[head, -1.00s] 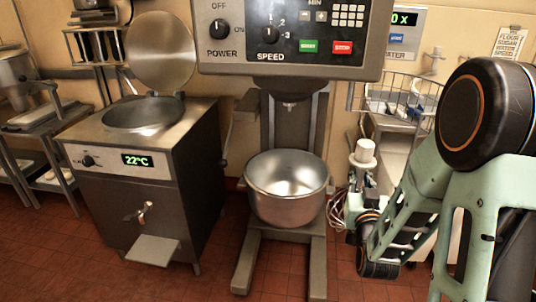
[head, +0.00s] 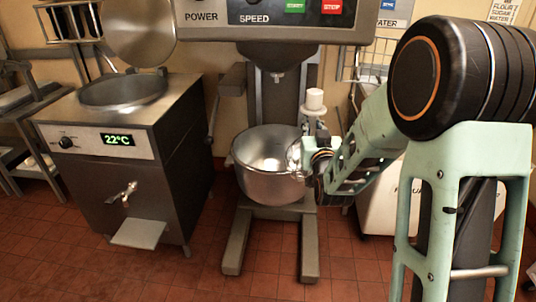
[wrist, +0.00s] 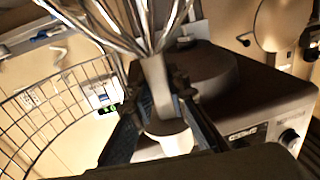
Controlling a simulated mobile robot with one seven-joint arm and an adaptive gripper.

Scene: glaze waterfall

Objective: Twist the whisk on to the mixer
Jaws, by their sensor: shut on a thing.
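The whisk (wrist: 140,30) is in my gripper (wrist: 163,108), with its wire loops at the top of the wrist view. The fingers are shut on the whisk's neck, and a pale cylinder shows between and below them. In the head view a white cylinder (head: 315,100) stands upright above my gripper (head: 316,142), and wires show at its left by the bowl. The mixer (head: 262,22) has its short drive shaft (head: 277,76) pointing down under its head, with nothing on it. The gripper is lower than the shaft and right of it. The steel bowl (head: 262,185) sits below.
A cooker (head: 130,165) with an open round lid and a 22°C display stands left of the mixer. The mixer's two feet (head: 237,245) reach forward on the red tiled floor (head: 70,245). A wire rack (head: 360,62) is behind my arm.

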